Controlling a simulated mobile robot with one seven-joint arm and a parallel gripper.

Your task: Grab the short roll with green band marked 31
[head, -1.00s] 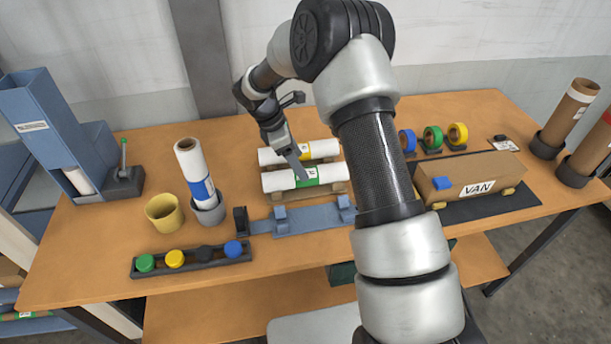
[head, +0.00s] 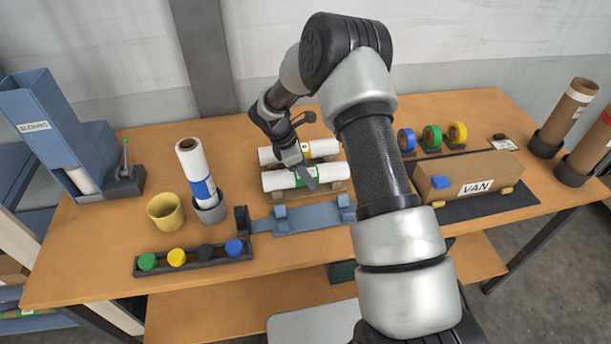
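The short white roll with a green band (head: 279,180) lies on its side on a wooden cradle in the middle of the table. A label sits on its band, but the number is too small to read. A similar white roll with a yellow band (head: 325,148) lies just behind it. My gripper (head: 305,178) is over the green-banded roll, at its band, and hides part of it. The fingers are seen side-on, so I cannot tell whether they are open or touching the roll.
A blue rack (head: 305,221) lies in front of the rolls. A tray of coloured caps (head: 205,256), a yellow cup (head: 166,211) and an upright blue-banded roll (head: 195,165) stand to the left.

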